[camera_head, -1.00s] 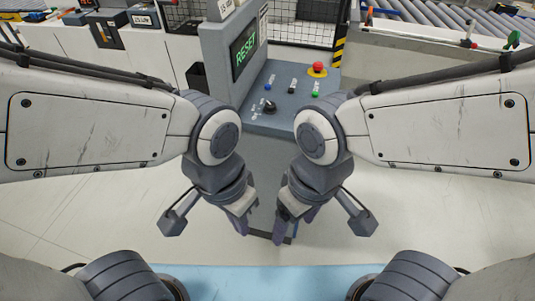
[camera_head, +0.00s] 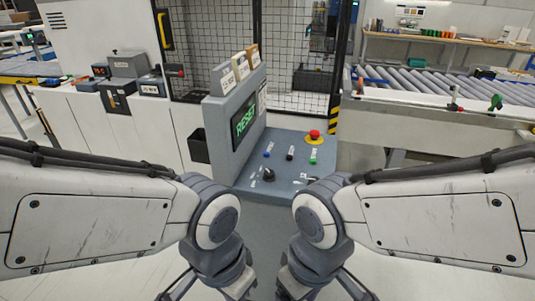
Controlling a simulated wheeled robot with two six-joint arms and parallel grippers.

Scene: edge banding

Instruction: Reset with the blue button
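The blue button (camera_head: 267,155) is a small round button on the sloped top of the grey control console (camera_head: 247,183). A screen (camera_head: 244,122) on the console's upright panel reads RESET in green. My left gripper (camera_head: 240,290) and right gripper (camera_head: 293,291) hang low at the bottom edge, in front of the console and apart from the buttons. Their fingertips are cut off, so their opening does not show.
A red mushroom button (camera_head: 314,134) stands at the console's back right. A black knob (camera_head: 269,174) is nearer me. A wire fence (camera_head: 294,45) stands behind, with a roller conveyor (camera_head: 440,84) at right and a dark bin (camera_head: 198,145) left of the panel.

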